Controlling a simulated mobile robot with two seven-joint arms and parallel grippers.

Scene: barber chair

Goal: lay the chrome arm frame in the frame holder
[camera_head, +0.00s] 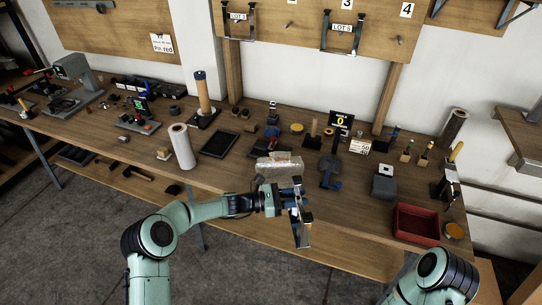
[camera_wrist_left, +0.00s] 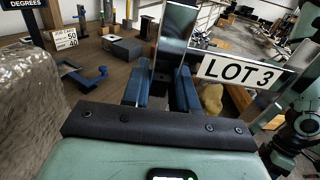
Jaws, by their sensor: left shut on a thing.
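My left gripper (camera_head: 290,203) is shut on the chrome arm frame (camera_head: 302,228), which it holds at the front edge of the bench. In the left wrist view the frame (camera_wrist_left: 175,35) rises between the two blue fingers (camera_wrist_left: 160,90) and carries a white LOT 3 label (camera_wrist_left: 238,72). A blue-grey fixture (camera_head: 330,172) stands on the bench right of the gripper, below a display reading 0; it also shows in the left wrist view (camera_wrist_left: 85,82). I cannot tell whether this fixture is the frame holder. My right gripper is out of view.
A lumpy pale block (camera_head: 280,165) lies just behind my left gripper. A red tray (camera_head: 416,224) and a grey box (camera_head: 384,185) stand to the right. A white roll (camera_head: 183,147) and black tray (camera_head: 218,143) are left. Similar frames (camera_head: 341,36) hang on the wall board.

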